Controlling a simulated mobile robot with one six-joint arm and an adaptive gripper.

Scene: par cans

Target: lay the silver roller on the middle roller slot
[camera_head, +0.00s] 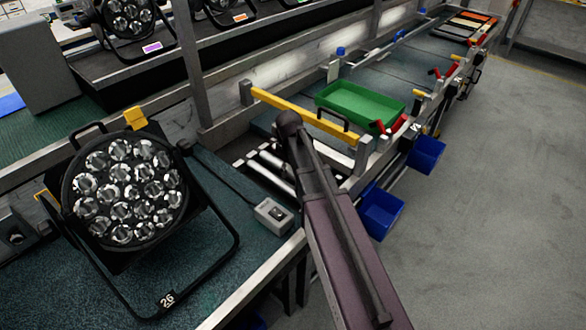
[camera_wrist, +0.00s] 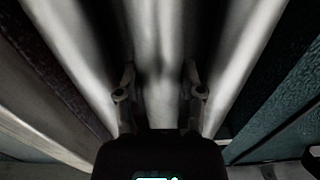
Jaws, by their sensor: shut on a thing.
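In the wrist view my gripper (camera_wrist: 160,98) has its two fingers on either side of a silver roller (camera_wrist: 158,60) and is shut on it. The held roller lies lengthwise between two other silver rollers, one on the left (camera_wrist: 75,45) and one on the right (camera_wrist: 242,50). It looks in line with the middle slot, but I cannot tell whether its ends rest there. In the head view pale rollers (camera_head: 270,166) show left of my arm. The arm hides my gripper and most of the held roller there.
A yellow bar (camera_head: 300,115) and a green tray (camera_head: 352,104) lie beyond the rollers. A small grey control box (camera_head: 273,214) sits on the near bench. A par can (camera_head: 125,190) stands at left. Blue bins (camera_head: 381,212) hang along the right side.

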